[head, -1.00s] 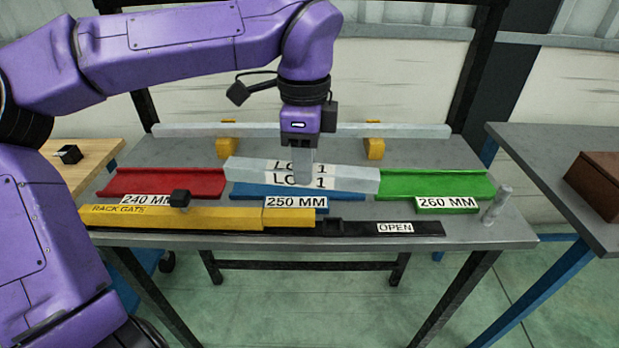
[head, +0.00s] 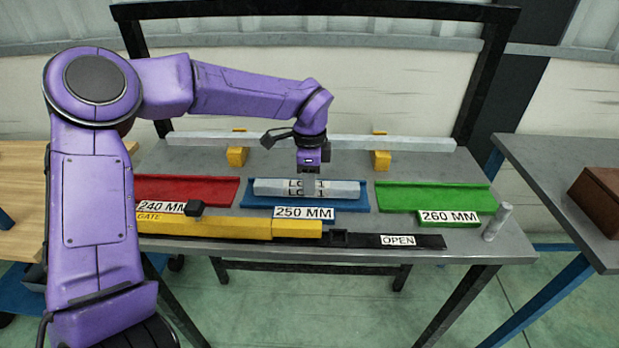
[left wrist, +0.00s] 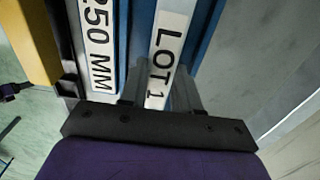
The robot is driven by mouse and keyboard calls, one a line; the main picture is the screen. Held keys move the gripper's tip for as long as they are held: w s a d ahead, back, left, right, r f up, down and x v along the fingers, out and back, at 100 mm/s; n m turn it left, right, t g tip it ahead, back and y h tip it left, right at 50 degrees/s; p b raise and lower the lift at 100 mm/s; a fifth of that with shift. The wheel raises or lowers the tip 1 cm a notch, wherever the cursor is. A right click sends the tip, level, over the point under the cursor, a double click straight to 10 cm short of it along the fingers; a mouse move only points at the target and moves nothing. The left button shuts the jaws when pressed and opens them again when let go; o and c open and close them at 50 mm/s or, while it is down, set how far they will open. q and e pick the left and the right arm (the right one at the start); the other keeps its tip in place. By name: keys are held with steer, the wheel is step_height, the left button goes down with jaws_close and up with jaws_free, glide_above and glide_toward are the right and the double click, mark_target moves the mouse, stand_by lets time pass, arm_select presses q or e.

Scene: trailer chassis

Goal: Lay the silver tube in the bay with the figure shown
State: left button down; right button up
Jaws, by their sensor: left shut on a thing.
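The silver tube (head: 268,188), labelled LOT 1, lies lengthwise in the blue bay (head: 362,201) marked 250 MM. My left gripper (head: 308,182) comes down on the tube's middle from above and is shut on it. In the left wrist view the tube (left wrist: 172,42) runs between my fingers (left wrist: 158,88), with the blue bay's edges along both sides. Whether the tube bears fully on the bay floor is hard to tell. My right gripper is out of view.
The red 240 MM bay (head: 215,188) is at left and the green 260 MM bay (head: 430,196) at right, both empty. A yellow rack gate (head: 240,229) lies along the front, beside an OPEN label (head: 397,241). A long bar (head: 400,143) rests behind; a small post (head: 497,222) stands at right.

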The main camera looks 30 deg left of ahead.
arm_select(q)
steer(key=shift+f, duration=0.3)
steer(key=c, duration=0.8)
jaws_free()
steer(key=shift+r, duration=0.3)
step_height(320, 180, up, 12)
steer(key=shift+f+b, duration=0.15)
steer(key=shift+b, duration=0.2)
steer(key=shift+f, duration=0.1)
